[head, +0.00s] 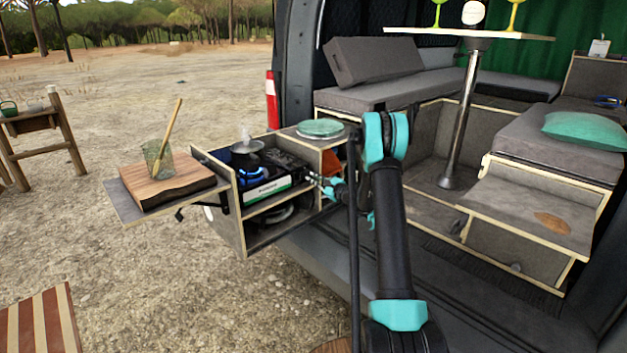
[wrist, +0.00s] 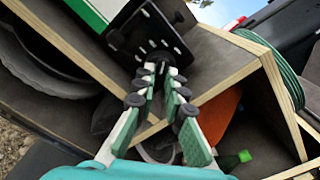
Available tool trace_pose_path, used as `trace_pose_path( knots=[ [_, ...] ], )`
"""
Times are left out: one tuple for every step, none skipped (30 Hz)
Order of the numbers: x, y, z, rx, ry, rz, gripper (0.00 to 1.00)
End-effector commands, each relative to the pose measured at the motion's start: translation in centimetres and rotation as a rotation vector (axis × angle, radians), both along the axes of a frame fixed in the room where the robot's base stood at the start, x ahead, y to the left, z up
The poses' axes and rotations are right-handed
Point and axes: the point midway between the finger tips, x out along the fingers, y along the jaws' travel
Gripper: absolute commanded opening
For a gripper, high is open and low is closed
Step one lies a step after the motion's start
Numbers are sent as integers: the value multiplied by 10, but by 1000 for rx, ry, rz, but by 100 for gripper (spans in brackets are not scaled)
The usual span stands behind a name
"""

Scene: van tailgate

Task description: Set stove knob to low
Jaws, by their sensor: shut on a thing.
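The camping stove (head: 266,190), with a white and green front, sits in the pull-out kitchen box, and a blue flame shows at its burner. In the wrist view the stove's white and green edge (wrist: 92,14) is at the top left, beside a black control panel (wrist: 150,32) with white marks. My gripper (head: 312,180) reaches the right end of the stove. In the wrist view my gripper (wrist: 166,72) has its fingertips together at the panel, shut on the stove knob. The knob is hidden by the fingertips, so its setting cannot be read.
A dark pot (head: 247,153) stands on the stove. Green plates (head: 320,127) lie on the box top at right. Wooden box walls (head: 226,205) and a shelf edge (wrist: 225,80) are close around my gripper. A wooden board (head: 165,190) with a glass jar (head: 157,160) is at left.

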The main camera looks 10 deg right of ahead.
Motion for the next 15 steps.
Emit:
trace_pose_path(
  knots=[
    [-1,-1,-1,-3,1,-2,0],
    [-1,-1,-1,-4,0,-2,0],
    [-1,-1,-1,-4,0,-2,0],
    [-1,-1,-1,-4,0,-2,0],
    [-1,-1,-1,-4,0,-2,14],
    [-1,-1,-1,-3,0,-1,20],
    [-1,-1,-1,-3,0,-1,23],
    [-1,-1,-1,-3,0,-1,27],
    [0,-1,-1,-3,0,-1,32],
    [0,-1,-1,-3,0,-1,32],
    [0,-1,-1,-2,-1,-1,32],
    [0,-1,-1,-2,-1,-1,32],
    [0,-1,-1,-2,-1,-1,32],
    [0,0,0,-2,-1,-1,32],
    [0,0,-1,-2,-1,-1,32]
  ],
)
